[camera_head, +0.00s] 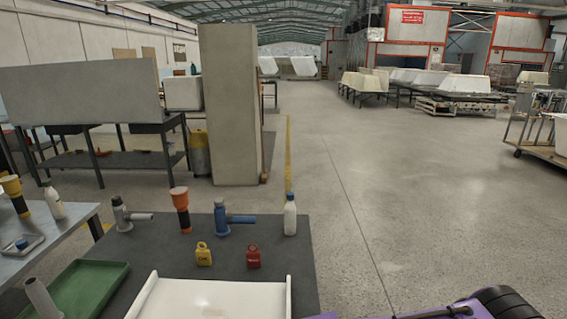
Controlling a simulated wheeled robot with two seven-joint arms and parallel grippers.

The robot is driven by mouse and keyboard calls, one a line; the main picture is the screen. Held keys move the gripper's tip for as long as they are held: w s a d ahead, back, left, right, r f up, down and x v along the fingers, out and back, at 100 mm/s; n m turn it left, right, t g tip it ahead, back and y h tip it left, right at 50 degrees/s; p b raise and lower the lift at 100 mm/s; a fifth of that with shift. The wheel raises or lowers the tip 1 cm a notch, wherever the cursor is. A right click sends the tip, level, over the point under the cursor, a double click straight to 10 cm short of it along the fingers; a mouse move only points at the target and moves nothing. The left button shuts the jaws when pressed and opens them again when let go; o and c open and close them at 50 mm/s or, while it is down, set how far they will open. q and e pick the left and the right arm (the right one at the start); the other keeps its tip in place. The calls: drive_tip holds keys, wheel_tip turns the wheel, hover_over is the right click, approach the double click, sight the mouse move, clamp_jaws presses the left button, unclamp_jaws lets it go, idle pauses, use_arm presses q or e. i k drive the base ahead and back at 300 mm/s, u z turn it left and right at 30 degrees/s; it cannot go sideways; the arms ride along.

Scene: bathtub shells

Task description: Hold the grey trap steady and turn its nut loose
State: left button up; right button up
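A grey trap (122,214) stands upright at the back left of the dark table, with a short side pipe pointing right. Its nut cannot be told apart clearly at this size. A blue trap (221,216) of similar shape stands further right, its side pipe also pointing right. Part of my purple and black right arm shows at the bottom right edge, with no fingertips visible.
An orange and black tool (181,210) stands between the traps. A green tray (88,288) and white tray (210,296) fill the front. Open floor lies right.

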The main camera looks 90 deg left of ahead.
sight(116, 200)
drive_tip(key=i, duration=2.05)
drive_tip(key=u, duration=3)
drive_tip(key=i, duration=5)
drive_tip(key=u, duration=2.85)
drive_tip(key=i, duration=1.1)
drive_tip(key=u, duration=0.05)
